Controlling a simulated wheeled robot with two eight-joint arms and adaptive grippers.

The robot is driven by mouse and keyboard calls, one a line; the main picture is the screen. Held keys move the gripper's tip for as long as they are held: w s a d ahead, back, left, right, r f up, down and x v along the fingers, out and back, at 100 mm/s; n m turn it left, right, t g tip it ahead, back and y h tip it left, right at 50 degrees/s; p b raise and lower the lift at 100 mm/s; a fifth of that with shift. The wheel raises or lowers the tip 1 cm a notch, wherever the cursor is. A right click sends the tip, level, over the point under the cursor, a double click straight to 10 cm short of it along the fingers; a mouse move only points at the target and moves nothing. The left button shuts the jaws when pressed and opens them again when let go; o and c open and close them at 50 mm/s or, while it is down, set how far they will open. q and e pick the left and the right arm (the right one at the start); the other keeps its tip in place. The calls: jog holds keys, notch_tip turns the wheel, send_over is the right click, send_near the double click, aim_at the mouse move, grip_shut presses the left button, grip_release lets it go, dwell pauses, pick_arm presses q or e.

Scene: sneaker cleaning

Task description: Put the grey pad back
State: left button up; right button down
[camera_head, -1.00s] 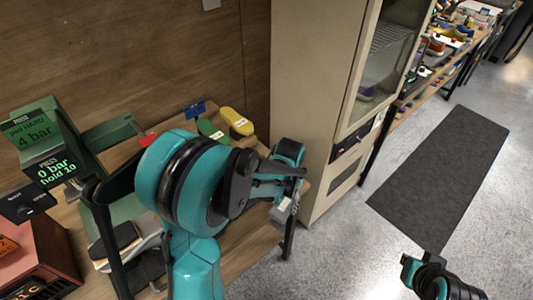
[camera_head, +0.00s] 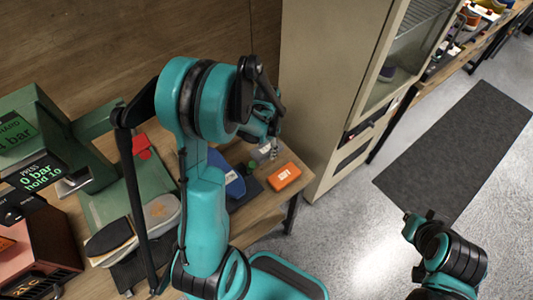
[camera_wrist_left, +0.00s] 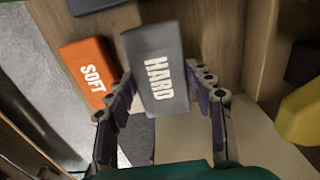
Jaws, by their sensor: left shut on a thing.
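The grey pad (camera_wrist_left: 152,60), marked HARD, is between the two fingers of my left gripper (camera_wrist_left: 163,92) in the left wrist view. The gripper is shut on it and holds it over the wooden table. In the head view my left gripper (camera_head: 268,148) is near the table's right end, partly hidden by my arm. The orange pad (camera_wrist_left: 88,72), marked SOFT, lies to the left of the grey pad; it also shows in the head view (camera_head: 284,176). My right gripper (camera_head: 424,222) is over the floor, away from the table; its jaws are unclear.
A green press (camera_head: 75,130) stands at the table's left, with a shoe (camera_head: 160,212) in front. A blue item (camera_head: 235,184) lies left of the orange pad. A beige cabinet (camera_head: 325,100) stands close behind the table's right end. A yellow item (camera_wrist_left: 302,112) shows in the wrist view.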

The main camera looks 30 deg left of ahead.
aim_at(267, 148)
pick_arm(q)
notch_tip(267, 148, down, 4)
jog(key=shift+a+f+b, duration=0.1)
jog(key=shift+f+b, duration=0.05)
jog(key=shift+b, duration=0.5)
jog(key=o, duration=1.4)
